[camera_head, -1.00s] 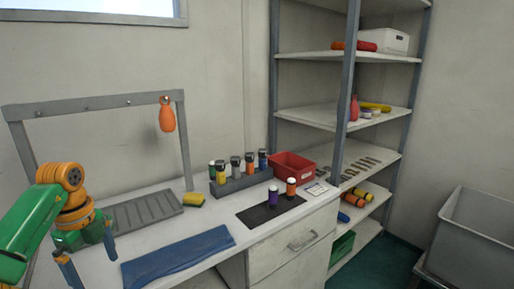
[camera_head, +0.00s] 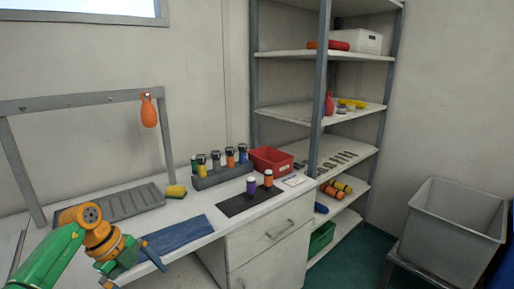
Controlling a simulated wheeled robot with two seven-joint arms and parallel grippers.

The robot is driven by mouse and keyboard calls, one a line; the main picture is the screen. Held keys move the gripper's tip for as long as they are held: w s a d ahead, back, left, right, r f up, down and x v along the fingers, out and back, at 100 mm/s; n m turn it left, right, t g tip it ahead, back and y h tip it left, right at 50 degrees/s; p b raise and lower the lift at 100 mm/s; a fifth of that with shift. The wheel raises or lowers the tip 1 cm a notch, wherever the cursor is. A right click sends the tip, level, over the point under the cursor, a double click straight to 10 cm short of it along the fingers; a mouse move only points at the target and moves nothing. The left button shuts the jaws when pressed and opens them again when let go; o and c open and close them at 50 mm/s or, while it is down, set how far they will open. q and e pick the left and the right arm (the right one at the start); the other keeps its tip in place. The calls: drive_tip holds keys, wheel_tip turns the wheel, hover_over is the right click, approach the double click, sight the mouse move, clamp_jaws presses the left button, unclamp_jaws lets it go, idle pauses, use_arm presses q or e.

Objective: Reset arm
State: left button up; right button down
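My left arm comes in at the lower left, green with orange joints. Its gripper (camera_head: 132,270) is over the front edge of the white bench (camera_head: 180,205), beside the left end of a folded blue cloth (camera_head: 180,235). The fingers look spread apart, with nothing seen between them. My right gripper is not in view.
A rack of bottles (camera_head: 222,174), a red bin (camera_head: 270,159), a black mat (camera_head: 236,206) with two bottles and a yellow sponge (camera_head: 176,191) are on the bench. An orange item (camera_head: 149,114) hangs from a grey frame. Shelves (camera_head: 340,108) and a grey tub (camera_head: 455,225) stand right.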

use_arm(q)
drive_tip(key=w+d+f+n+t+h, duration=0.1)
drive_tip(key=d+f+n+t+h, duration=0.2)
drive_tip(key=d+f, duration=0.4)
drive_tip(key=w+d+f+n+t+h, duration=0.1)
drive_tip(key=w+d+f+t+h, duration=0.1)
drive_tip(key=d+f+t+h, duration=0.45)
drive_tip(key=s+a+f+n+g+y, duration=0.1)
drive_tip(key=s+a+f+n+y, duration=0.2)
drive_tip(key=s+f+n+y, duration=0.45)
drive_tip(key=s+a+f+n+g+y, duration=0.1)
drive_tip(key=s+a+f+n+y, duration=0.3)
drive_tip(key=s+f, duration=0.7)
drive_tip(key=s+f+n+g+y, duration=0.1)
drive_tip(key=s+f+g, duration=0.3)
drive_tip(key=s, duration=0.7)
drive_tip(key=s+f+n+g+y, duration=0.1)
drive_tip(key=s+f+n+g, duration=0.2)
drive_tip(key=s, duration=0.9)
wheel_tip(320, 180, down, 3)
drive_tip(key=shift+s+d+f+g, duration=0.1)
drive_tip(key=shift+s+d+g, duration=0.15)
drive_tip(key=shift+g, duration=0.1)
drive_tip(key=shift+n, duration=0.25)
